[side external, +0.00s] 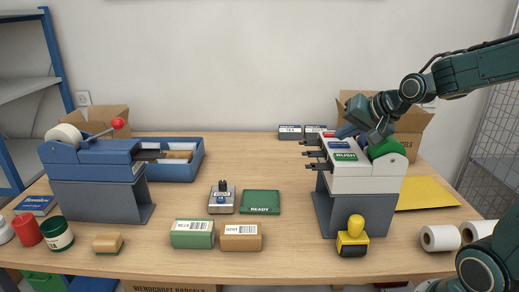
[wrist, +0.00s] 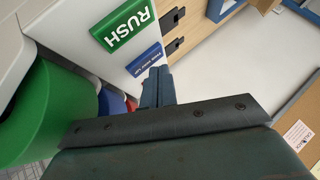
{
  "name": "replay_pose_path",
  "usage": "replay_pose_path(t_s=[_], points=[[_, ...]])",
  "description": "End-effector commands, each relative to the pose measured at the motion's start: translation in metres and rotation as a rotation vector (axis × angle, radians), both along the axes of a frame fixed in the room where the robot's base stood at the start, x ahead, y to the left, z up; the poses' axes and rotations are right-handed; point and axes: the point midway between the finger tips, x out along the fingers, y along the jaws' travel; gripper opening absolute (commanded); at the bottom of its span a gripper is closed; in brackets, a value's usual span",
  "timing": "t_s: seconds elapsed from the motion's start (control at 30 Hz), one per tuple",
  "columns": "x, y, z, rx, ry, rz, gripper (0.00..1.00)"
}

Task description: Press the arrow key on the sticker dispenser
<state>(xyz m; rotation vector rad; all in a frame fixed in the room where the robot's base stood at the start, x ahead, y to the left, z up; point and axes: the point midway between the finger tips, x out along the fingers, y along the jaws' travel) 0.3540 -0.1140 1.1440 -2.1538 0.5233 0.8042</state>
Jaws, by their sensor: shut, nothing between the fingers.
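The sticker dispenser (side external: 384,168) is the white-topped machine on a dark grey stand at the right of the side view. Its top carries a green RUSH label (side external: 345,156) and a blue label above it. In the wrist view the RUSH label (wrist: 123,32) and blue label (wrist: 145,60) lie on the white top, beside a large green roll (wrist: 40,115). My gripper (side external: 378,137) is over the dispenser's back part, near the green roll. In the wrist view its fingers (wrist: 157,80) are shut with nothing between them. I cannot make out an arrow key in either view.
A yellow-and-black stamp (side external: 353,238) stands in front of the dispenser. A cardboard box (side external: 412,135) stands behind it and a yellow envelope (side external: 425,196) lies to its right. A green READY mat (side external: 261,202) and a blue tape machine (side external: 95,185) are further left.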

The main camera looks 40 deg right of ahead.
Motion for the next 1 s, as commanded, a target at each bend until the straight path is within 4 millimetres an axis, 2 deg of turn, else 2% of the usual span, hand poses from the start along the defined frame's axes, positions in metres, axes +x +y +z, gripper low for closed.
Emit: replay_pose_path(t_s=[0.03,0.6,1.0], points=[[-0.006,-0.005,-0.003,-0.004,0.025,-0.020,0.00],[-0.004,-0.003,0.040,-0.004,0.013,-0.013,0.00],[-0.004,-0.003,0.044,-0.003,0.013,-0.013,0.00]])
